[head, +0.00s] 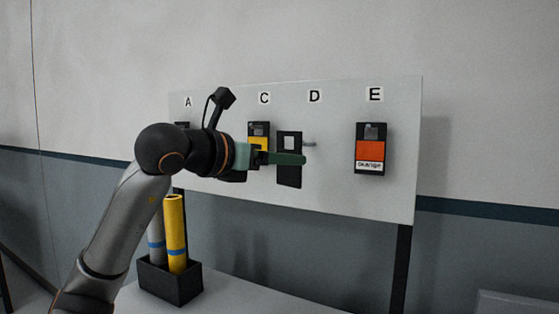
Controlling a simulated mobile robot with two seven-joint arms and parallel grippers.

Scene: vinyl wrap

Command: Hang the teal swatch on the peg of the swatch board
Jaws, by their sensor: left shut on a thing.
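My left gripper (283,158) is shut on a dark swatch card (290,177) with a square hole near its top. A green finger crosses the card's front, and no label or clear teal face shows on it. The card hangs upright in front of the swatch board (350,205). A bare grey peg (309,144) sticks out below the letter D, just right of the card's upper part in the picture. The card's hole is left of the peg tip, and I cannot tell the depth gap. My right gripper is not in view.
A yellow swatch (259,130) hangs under C, partly behind my gripper. An orange swatch (370,148) hangs under E. Another dark swatch under A is mostly hidden by my arm. A black box (172,284) with yellow and grey rolls stands on the table (240,293) below.

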